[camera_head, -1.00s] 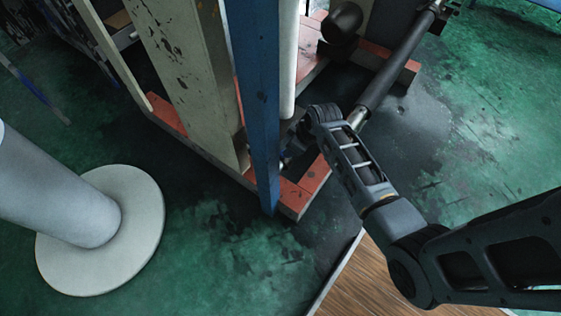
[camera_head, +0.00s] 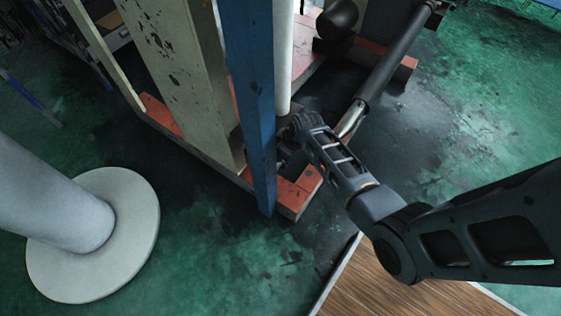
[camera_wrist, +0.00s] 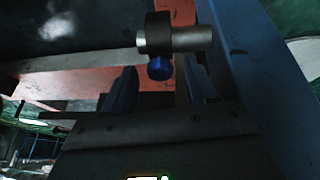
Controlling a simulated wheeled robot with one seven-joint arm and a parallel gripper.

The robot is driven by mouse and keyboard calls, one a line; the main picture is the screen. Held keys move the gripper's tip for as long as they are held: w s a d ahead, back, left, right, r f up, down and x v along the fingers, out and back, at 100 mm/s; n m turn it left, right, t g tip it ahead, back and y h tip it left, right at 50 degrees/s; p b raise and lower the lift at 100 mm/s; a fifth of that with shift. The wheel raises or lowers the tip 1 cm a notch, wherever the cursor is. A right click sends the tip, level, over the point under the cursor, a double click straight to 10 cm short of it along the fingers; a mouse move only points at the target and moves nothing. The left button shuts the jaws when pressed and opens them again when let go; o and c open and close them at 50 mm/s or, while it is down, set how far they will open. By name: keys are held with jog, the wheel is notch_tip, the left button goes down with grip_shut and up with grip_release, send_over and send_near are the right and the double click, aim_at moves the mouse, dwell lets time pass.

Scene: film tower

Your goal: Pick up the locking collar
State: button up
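The locking collar (camera_wrist: 158,30) looks like a dark ring around a short silver rod, with a blue knob (camera_wrist: 158,69) under it, in the upper middle of the wrist view. My gripper (camera_wrist: 160,80) is open, its two dark fingers apart below the collar, one on each side of the knob in the picture. I cannot tell whether they touch it. In the head view my gripper is mostly hidden behind the blue post (camera_head: 252,100), and I cannot make out the collar there.
The blue post stands close to the right finger in the wrist view. A cream column (camera_head: 180,75), a white tube (camera_head: 283,60) and a red base (camera_head: 297,192) crowd the arm. A round white foot (camera_head: 92,245) is at left. Green floor lies open at right.

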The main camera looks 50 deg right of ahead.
grip_shut()
dwell(0.3)
dwell(0.3)
